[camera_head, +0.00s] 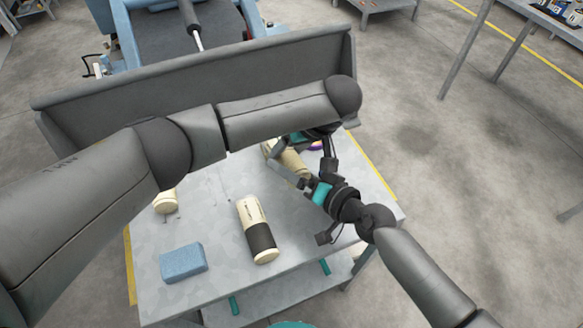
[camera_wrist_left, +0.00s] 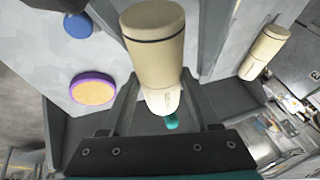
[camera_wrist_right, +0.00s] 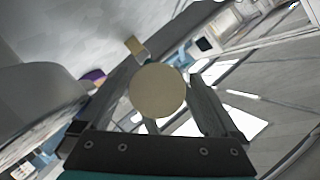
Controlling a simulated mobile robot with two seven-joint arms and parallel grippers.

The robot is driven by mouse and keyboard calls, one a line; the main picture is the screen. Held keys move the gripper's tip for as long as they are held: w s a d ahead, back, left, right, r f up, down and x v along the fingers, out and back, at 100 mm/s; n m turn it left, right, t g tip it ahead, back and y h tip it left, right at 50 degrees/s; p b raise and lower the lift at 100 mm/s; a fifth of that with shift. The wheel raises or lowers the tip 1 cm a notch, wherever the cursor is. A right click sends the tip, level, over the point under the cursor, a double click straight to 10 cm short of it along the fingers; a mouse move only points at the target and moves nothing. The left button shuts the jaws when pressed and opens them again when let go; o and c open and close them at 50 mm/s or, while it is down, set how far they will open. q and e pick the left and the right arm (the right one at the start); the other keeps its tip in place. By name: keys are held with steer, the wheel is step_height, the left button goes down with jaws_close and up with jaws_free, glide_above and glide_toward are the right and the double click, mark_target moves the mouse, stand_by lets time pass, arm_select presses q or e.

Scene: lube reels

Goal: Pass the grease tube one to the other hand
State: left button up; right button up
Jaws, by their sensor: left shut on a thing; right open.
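The held grease tube is a cream cylinder (camera_head: 291,161), partly hidden behind the arms in the head view. My left gripper (camera_head: 288,146) is shut on it; in the left wrist view the tube (camera_wrist_left: 155,45) stands out between the fingers. My right gripper (camera_head: 303,170) is open close beside the tube. In the right wrist view a round tan tube end (camera_wrist_right: 158,90) faces the camera between the spread fingers; whether they touch it cannot be told.
A cream tube with a black band (camera_head: 257,230), another cream tube (camera_head: 165,201) and a blue block (camera_head: 184,263) are on the grey table (camera_head: 215,215). A purple-rimmed disc (camera_wrist_left: 93,90) and a blue disc (camera_wrist_left: 78,25) show in the left wrist view. A dark panel borders the back.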

steer(key=shift+a+r, duration=0.1)
steer(key=shift+a, duration=0.05)
steer(key=c, duration=1.4)
arm_select(q)
steer(key=o, duration=1.5)
arm_select(e)
steer(key=shift+c, duration=0.5)
